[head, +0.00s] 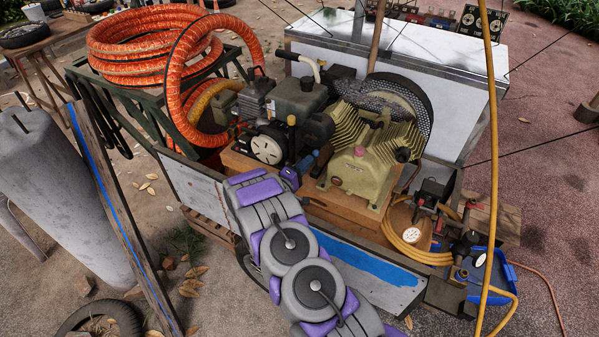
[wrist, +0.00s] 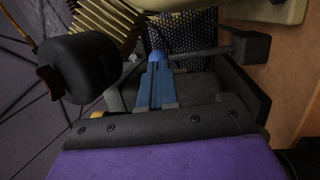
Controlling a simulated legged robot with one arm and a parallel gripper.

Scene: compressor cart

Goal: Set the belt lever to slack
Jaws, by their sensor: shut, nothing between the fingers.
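The dark engine (head: 297,100) is close on the left and the ribbed tan compressor (head: 362,165) close on the right. The cart's front panel (head: 370,268) lies below my arm. Orange hose (head: 140,45) is coiled at the upper left. A yellow hose (head: 494,150) hangs at the right.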

